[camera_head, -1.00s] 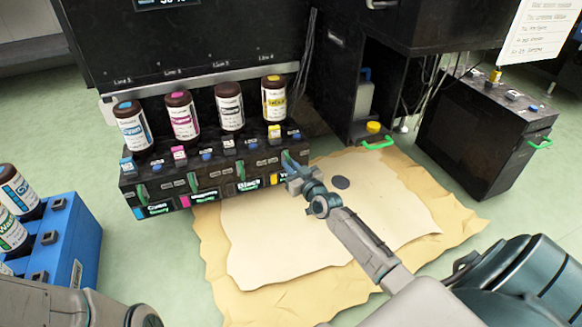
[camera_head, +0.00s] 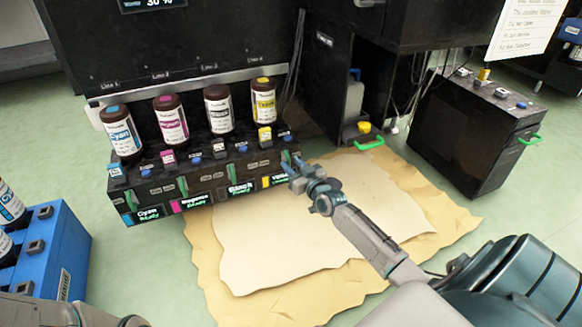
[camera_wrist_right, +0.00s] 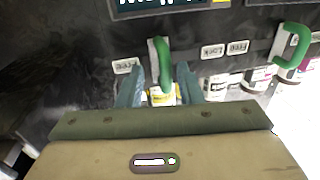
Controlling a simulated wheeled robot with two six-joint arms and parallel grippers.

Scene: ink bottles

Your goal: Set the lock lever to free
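The black ink station (camera_head: 205,180) has a row of green levers on its front, one per line. The rightmost green lever (camera_head: 286,157) is beside the yellow label. My right gripper (camera_head: 291,170) is at this lever. In the right wrist view, a green lever (camera_wrist_right: 166,66) stands between the two open blue-grey fingers (camera_wrist_right: 160,88), and its lower end is close to them. I cannot tell whether either finger touches it. A small plate (camera_wrist_right: 126,65) beside it is too blurred to read. My left gripper is out of the head view.
Cyan (camera_head: 121,133), magenta (camera_head: 171,119), black (camera_head: 219,108) and yellow (camera_head: 263,101) bottles stand on the station. A blue crate (camera_head: 65,250) is at left. A cabinet (camera_head: 470,130) is at right. The paper sheet (camera_head: 290,250) below is clear.

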